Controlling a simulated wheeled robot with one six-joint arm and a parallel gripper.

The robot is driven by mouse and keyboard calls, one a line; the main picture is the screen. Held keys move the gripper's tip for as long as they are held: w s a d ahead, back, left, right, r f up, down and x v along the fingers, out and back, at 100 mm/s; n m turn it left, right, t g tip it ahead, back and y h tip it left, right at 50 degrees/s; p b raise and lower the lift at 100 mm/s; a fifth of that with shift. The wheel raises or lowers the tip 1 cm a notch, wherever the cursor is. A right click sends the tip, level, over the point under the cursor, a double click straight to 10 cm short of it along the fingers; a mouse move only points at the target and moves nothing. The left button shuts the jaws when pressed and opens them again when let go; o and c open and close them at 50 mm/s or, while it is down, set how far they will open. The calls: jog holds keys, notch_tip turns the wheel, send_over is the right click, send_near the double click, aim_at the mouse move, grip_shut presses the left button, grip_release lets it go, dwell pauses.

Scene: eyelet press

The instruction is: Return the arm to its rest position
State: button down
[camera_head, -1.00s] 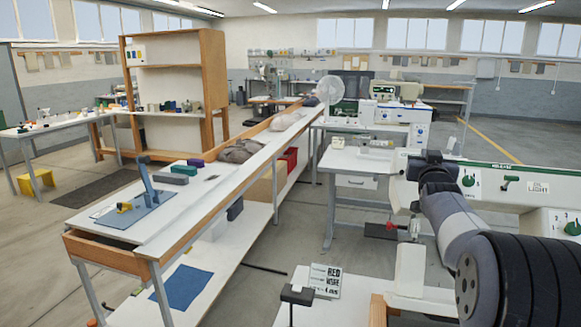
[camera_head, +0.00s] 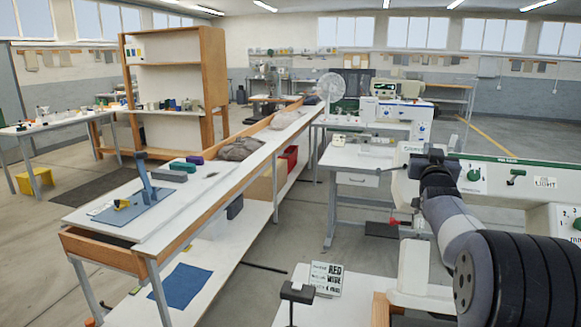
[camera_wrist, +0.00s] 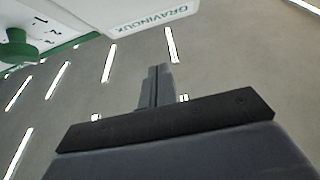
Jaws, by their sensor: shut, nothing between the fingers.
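My arm (camera_head: 450,215) fills the lower right of the head view, in front of a white and green machine. My gripper's fingers (camera_wrist: 157,85) show in the middle of the wrist view, shut together with nothing between them. Behind them are the grey ceiling and strip lights. I cannot make out the fingers clearly in the head view.
The machine's white body (camera_head: 510,178) with green knobs stands close behind my arm. A sign (camera_head: 326,278) stands on a white table at the bottom. A long workbench (camera_head: 190,215) holds a blue plate (camera_head: 130,208) and cloth bundles. Open floor (camera_head: 285,245) lies between the tables.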

jog(key=s+a+t+b, duration=0.1)
jog(key=s+b, duration=0.3)
jog(key=s, duration=0.5)
jog(key=s+a+f+t+b, duration=0.1)
jog(key=s+a+b, duration=0.3)
jog(key=s, duration=0.5)
jog(key=shift+s+a+f+h, duration=0.15)
jog(key=shift+s+h, duration=0.15)
jog(key=shift+h, duration=0.1)
